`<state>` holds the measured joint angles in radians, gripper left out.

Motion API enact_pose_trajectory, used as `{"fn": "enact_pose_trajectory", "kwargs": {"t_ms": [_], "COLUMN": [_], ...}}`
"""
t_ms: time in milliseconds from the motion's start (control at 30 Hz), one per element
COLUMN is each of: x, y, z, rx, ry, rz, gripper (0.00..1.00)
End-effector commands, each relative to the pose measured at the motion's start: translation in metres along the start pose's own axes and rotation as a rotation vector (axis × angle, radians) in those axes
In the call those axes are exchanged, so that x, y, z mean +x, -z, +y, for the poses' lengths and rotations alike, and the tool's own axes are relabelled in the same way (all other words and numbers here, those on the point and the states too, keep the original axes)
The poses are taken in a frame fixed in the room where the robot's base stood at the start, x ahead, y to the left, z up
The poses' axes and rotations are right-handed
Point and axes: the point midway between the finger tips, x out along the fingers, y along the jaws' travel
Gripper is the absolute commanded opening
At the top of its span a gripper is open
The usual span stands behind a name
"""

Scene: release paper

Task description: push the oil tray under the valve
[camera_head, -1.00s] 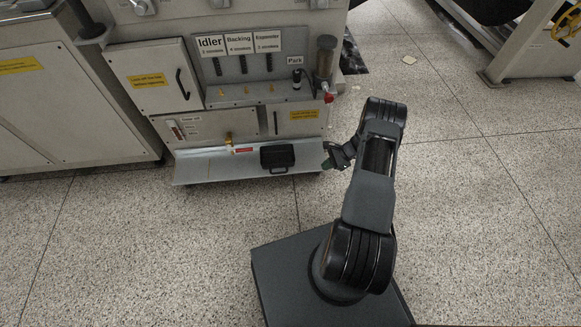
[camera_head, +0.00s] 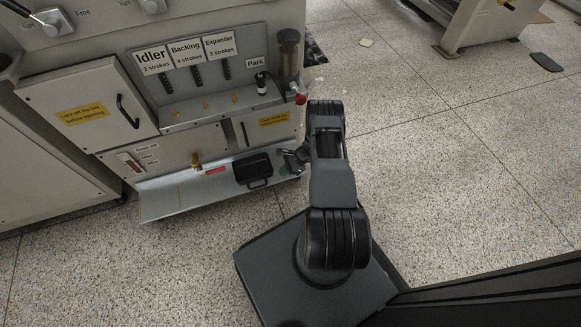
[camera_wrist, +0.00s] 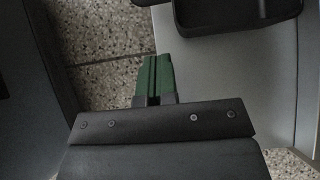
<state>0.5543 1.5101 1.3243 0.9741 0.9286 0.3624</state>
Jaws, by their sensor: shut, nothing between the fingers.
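The black oil tray (camera_head: 253,169) sits on the right part of the low metal shelf (camera_head: 165,203) at the foot of the machine. The brass valve (camera_head: 196,162) is on the machine's front, to the left of the tray. My gripper (camera_head: 287,169) is just right of the tray, low near the shelf's right end. In the wrist view my gripper's green fingertips (camera_wrist: 153,75) are shut together and empty. The tray (camera_wrist: 235,12) shows at the top right there, apart from the fingers.
The cabinet door (camera_head: 90,105) and control panel (camera_head: 215,75) stand above the shelf. A red-tipped handle (camera_head: 300,99) sticks out at the machine's right corner, near my arm. Speckled floor (camera_head: 450,160) is open to the right.

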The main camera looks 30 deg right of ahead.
Motion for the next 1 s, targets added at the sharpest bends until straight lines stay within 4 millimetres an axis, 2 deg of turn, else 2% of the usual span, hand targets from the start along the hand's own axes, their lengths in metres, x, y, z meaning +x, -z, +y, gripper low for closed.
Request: {"fn": "enact_pose_trajectory", "kwargs": {"t_ms": [33, 133, 333, 600, 1000], "x": [0.012, 0.028, 0.042, 0.049, 0.050], "y": [0.002, 0.002, -0.018, -0.027, -0.028], "z": [0.000, 0.000, 0.000, 0.000, -0.001], "rx": [-0.001, 0.000, 0.000, 0.002, 0.004], "ry": [-0.002, -0.001, 0.000, 0.003, 0.005], "rz": [-0.001, 0.000, 0.000, 0.000, 0.000], "gripper": [0.00, 0.00, 0.00, 0.00, 0.00]}}
